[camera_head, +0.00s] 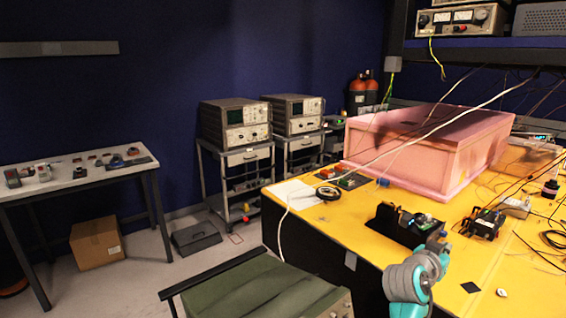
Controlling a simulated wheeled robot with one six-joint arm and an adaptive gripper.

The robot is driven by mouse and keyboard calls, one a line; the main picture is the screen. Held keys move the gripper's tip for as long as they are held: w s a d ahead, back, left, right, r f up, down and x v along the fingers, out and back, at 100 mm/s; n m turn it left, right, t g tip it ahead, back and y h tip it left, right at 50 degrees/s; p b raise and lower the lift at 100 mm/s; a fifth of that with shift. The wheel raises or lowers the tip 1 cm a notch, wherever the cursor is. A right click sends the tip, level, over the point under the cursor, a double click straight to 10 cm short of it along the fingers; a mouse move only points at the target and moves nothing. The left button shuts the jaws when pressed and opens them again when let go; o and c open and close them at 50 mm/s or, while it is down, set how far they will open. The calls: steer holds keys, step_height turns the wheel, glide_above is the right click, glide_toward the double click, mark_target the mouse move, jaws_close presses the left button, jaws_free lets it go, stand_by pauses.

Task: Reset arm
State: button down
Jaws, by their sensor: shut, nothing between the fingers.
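Part of my arm (419,268), grey with teal joint covers, shows at the lower right, in front of the yellow tabletop. I cannot make out my gripper or its fingers in this view. A black holder-like object (399,231) with small coloured parts is on the table just beyond the arm. I cannot tell whether the arm touches it.
A green-topped instrument (255,291) is in the foreground. A side table (60,190) and a cardboard box (97,243) are at left.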

steer(key=s+a+f+n+t+y, duration=0.1)
steer(key=s+a+f+n+y, duration=0.1)
steer(key=s+a+f, duration=0.45)
steer(key=s+a+f+n+t+y, duration=0.1)
steer(key=s+f+n+y, duration=0.2)
steer(key=f, duration=0.6)
steer(key=s+a+f+n+t+y, duration=0.1)
steer(key=s+a+f+n, duration=0.1)
steer(key=s+a+f, duration=0.35)
steer(key=s+a+f+n+t+y, duration=0.15)
steer(key=s+f, duration=0.25)
steer(key=s, duration=0.4)
steer(key=s+a+f+n+g+y, duration=0.1)
steer(key=s+a+f+y, duration=0.2)
steer(key=s, duration=0.6)
steer(key=s+a+r, duration=0.1)
steer(key=s+r, duration=0.2)
steer(key=s, duration=0.5)
steer(key=s+a+r+y, duration=0.1)
steer(key=s+a+r, duration=0.1)
steer(key=s, duration=0.6)
steer(key=s+a+r+t, duration=0.1)
steer(key=s+r, duration=0.3)
steer(key=s, duration=0.4)
steer(key=shift+s+a+y, duration=0.2)
steer(key=shift+a+y, duration=0.15)
